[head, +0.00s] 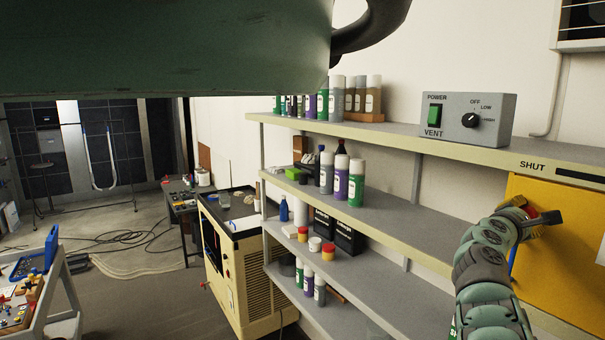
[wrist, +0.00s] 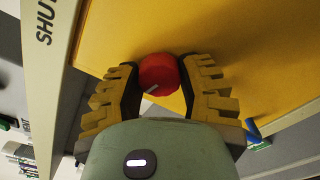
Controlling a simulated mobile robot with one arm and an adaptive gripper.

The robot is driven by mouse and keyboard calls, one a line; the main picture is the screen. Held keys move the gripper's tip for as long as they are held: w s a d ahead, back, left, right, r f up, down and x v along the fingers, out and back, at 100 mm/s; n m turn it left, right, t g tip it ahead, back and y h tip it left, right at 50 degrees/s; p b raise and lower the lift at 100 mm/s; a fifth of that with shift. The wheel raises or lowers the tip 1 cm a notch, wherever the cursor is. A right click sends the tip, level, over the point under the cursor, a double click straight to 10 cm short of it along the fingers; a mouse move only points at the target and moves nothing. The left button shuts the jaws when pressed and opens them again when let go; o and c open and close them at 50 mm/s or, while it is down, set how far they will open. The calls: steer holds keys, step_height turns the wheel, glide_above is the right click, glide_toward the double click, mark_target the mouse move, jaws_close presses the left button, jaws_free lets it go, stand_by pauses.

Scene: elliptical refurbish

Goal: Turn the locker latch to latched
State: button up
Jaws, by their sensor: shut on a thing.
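The locker (head: 545,270) has a yellow door at the right of the head view, and its door (wrist: 240,45) fills much of the wrist view. The latch is a round red knob (wrist: 158,74) with a pale pointer mark on its edge, slanting to the lower left in the wrist view. A bit of the red knob (head: 532,212) shows in the head view. My gripper (wrist: 160,82) is shut on the knob, with one yellow ribbed finger on each side. It also shows in the head view (head: 538,218), against the door.
A frame strip marked SHUT (head: 532,166) runs above the door. Grey shelves (head: 395,205) with bottles and tubs stand left of the locker. A grey vent control box (head: 468,118) sits on the top shelf. Open floor (head: 150,290) lies at the left.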

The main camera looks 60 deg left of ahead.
steer(key=shift+n+p, duration=0.5)
steer(key=shift+n, duration=0.7)
steer(key=shift+f, duration=0.1)
steer(key=o, duration=1.2)
steer(key=shift+s, duration=0.1)
steer(key=shift+s, duration=0.2)
steer(key=s, duration=1.1)
steer(key=shift+s+a, duration=0.25)
